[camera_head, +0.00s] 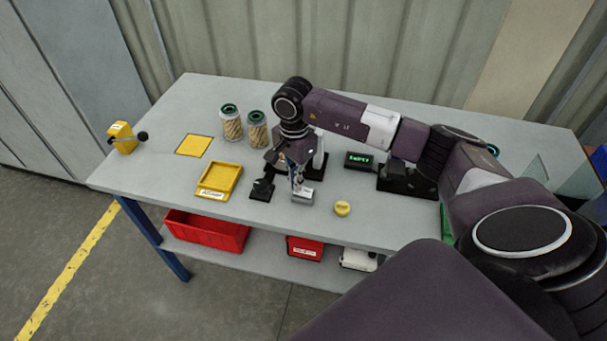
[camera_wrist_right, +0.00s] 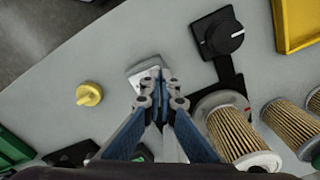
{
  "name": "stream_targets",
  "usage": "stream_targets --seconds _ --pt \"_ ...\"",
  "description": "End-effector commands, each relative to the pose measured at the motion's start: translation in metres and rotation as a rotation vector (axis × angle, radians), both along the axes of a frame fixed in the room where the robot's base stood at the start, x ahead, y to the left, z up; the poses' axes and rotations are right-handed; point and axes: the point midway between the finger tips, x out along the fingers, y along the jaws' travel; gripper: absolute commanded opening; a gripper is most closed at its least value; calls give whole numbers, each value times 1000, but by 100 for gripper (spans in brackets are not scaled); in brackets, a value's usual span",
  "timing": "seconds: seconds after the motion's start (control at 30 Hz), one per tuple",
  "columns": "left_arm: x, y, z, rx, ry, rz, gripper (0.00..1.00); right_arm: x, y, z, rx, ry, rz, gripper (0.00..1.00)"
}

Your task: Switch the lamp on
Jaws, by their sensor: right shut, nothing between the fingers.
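My right gripper (camera_head: 298,186) is shut and empty. It points down over a small grey box with a pale label (camera_head: 303,196). In the right wrist view its closed fingertips (camera_wrist_right: 163,78) overlap the grey box (camera_wrist_right: 140,68), partly hiding it; I cannot tell whether they touch. Beside the box is a black device (camera_head: 262,189), whose round knob with a white mark (camera_wrist_right: 224,37) shows clearly in the wrist view. A round yellow knob (camera_head: 342,208) sits on the table on the other side. I cannot tell which thing is the lamp. My left gripper is not in view.
Filter cartridges (camera_head: 231,123) stand behind a yellow tray (camera_head: 219,182) and a yellow square (camera_head: 193,145). A yellow box with a black ball lever (camera_head: 122,138) is at the left edge. A display with green text (camera_head: 359,160) stands right. Red bins (camera_head: 207,230) are below.

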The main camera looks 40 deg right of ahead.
Motion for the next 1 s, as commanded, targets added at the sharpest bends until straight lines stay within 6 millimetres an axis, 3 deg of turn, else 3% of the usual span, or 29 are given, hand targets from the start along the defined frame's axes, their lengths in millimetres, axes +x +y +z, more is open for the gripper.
stream_targets --seconds 0.57,1.0 --pt "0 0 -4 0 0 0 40 0 0 -4 0 0 0 0" --pt "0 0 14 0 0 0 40 0 0 29 0 -1 0 0"
